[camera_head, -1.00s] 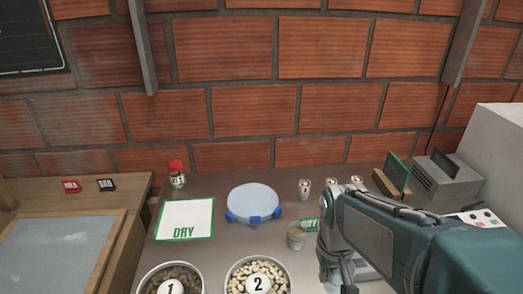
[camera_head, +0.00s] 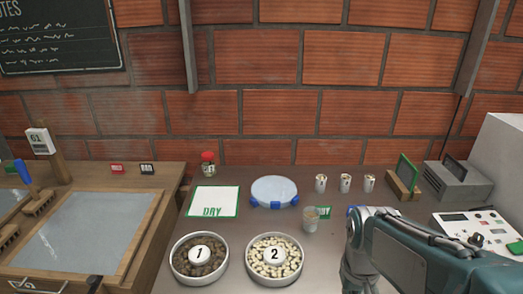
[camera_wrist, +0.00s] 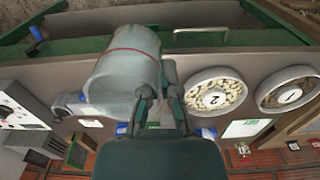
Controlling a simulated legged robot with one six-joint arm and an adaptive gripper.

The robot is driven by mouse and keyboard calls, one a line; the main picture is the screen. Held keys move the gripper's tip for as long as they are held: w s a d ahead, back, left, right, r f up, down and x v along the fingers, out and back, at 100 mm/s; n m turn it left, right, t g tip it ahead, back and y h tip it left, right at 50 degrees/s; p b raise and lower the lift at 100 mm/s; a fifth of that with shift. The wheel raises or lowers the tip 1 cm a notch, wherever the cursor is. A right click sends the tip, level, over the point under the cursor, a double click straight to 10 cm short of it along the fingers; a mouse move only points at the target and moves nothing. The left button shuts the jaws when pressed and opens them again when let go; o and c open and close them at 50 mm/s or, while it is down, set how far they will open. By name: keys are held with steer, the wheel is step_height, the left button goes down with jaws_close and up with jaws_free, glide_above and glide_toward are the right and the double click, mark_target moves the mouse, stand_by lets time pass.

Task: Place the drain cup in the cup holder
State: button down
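A large translucent cup with a red line around it, which I take as the drain cup (camera_wrist: 125,65), fills the upper middle of the wrist view. My gripper (camera_wrist: 160,90) has its fingers at the cup's edge and appears shut on it; the exact contact is partly hidden. In the head view my gripper (camera_head: 358,272) is above the table at the lower right, and the held cup cannot be made out. A smaller clear cup (camera_head: 310,219) stands on the table in front of a green-edged label. I cannot identify the cup holder for certain.
Bowls 1 (camera_head: 199,265) and 2 (camera_head: 275,266) stand at the table's front. A blue-footed round dish (camera_head: 274,190), a white DRY board (camera_head: 212,201) and small tins (camera_head: 345,183) lie behind. A white control panel (camera_head: 475,230) is at right.

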steer(key=shift+w+a+f, duration=0.3)
steer(key=shift+w+f, duration=1.25)
steer(key=shift+w, duration=2.35)
steer(key=shift+w+a+f, duration=0.35)
steer(key=shift+w+f, duration=1.15)
steer(key=shift+w, duration=2.45)
steer(key=shift+w+a+f, duration=0.3)
steer(key=shift+w+f, duration=1.25)
steer(key=shift+w, duration=2.35)
steer(key=shift+s, duration=0.15)
